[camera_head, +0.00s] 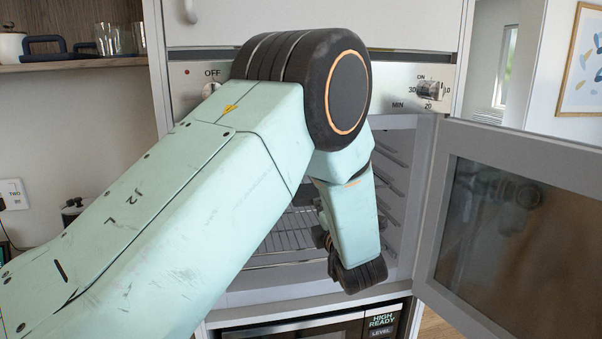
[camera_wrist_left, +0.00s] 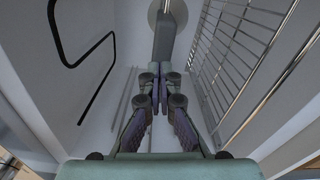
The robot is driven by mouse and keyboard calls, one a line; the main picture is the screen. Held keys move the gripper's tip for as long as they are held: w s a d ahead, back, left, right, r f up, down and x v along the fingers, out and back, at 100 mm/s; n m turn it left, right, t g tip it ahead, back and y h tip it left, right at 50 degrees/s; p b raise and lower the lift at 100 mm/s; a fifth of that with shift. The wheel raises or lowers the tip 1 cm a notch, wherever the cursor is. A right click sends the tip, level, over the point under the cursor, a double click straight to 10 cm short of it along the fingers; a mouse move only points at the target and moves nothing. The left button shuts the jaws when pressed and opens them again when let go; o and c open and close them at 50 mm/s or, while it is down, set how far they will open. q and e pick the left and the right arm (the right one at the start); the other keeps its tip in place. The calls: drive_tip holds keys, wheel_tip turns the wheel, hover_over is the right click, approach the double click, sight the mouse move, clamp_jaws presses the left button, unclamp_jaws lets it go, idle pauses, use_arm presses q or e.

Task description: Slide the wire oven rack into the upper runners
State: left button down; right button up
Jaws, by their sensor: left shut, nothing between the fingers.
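The wire oven rack (camera_head: 288,236) lies low inside the open oven, partly hidden behind my left arm. In the left wrist view the rack (camera_wrist_left: 232,62) runs along the right side, its thick front bar nearest the camera. My left gripper (camera_wrist_left: 153,88) is shut and empty inside the oven, with its fingers beside the rack and apart from it. In the head view the arm mostly hides this gripper. Side runners (camera_head: 391,182) show on the oven's right wall. I cannot tell which runners hold the rack. My right gripper is in neither view.
The glass oven door (camera_head: 520,225) stands open at the right. The control panel with a knob (camera_head: 431,90) is above the cavity. A black heating loop (camera_wrist_left: 62,62) is on the left in the wrist view. A lower appliance (camera_head: 320,325) sits beneath the oven.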

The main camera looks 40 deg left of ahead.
use_arm(q)
drive_tip(key=shift+w+a, duration=0.25)
drive_tip(key=shift+a, duration=0.05)
idle(0.4)
idle(0.4)
drive_tip(key=shift+v, duration=2.55)
